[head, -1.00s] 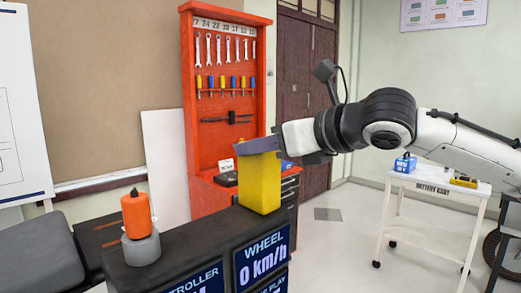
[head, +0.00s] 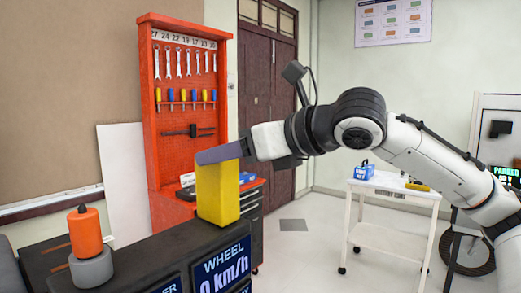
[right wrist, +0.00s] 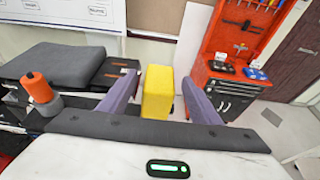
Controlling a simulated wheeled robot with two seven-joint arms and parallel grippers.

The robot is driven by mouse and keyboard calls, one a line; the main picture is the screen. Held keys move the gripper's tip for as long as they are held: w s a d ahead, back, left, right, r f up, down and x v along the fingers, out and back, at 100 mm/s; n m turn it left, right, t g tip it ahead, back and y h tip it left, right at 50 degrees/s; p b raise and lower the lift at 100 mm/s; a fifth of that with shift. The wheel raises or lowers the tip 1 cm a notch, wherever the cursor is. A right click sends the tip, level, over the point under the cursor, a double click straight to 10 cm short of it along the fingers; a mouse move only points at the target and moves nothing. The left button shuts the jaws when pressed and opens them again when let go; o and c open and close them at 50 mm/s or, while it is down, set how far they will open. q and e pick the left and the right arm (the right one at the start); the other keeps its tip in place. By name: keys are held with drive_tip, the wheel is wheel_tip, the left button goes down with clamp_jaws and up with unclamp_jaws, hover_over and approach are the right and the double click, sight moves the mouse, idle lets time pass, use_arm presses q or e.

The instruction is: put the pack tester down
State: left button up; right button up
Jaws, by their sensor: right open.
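A plain yellow upright box (head: 218,193), apparently the pack tester, stands on the black console top (head: 150,249). My right gripper (head: 222,152) is at the top of the box. In the right wrist view the yellow box (right wrist: 157,92) lies between the two spread purple-grey fingers of my right gripper (right wrist: 161,80), with gaps showing on both sides. The fingers are open and do not grip it. My left gripper is in neither view.
An orange cylinder on a grey base (head: 86,237) stands at the console's left end. A red tool cabinet (head: 148,110) is behind the box. A white cart (head: 390,238) with a blue item (head: 363,170) stands to the right. Open floor lies between.

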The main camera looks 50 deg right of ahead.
use_arm(q)
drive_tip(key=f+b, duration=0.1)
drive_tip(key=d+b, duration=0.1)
drive_tip(key=b, duration=0.1)
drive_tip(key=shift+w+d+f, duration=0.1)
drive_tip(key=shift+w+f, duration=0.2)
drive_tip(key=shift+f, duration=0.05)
use_arm(e)
drive_tip(key=v, duration=0.9)
drive_tip(key=shift+s, duration=0.15)
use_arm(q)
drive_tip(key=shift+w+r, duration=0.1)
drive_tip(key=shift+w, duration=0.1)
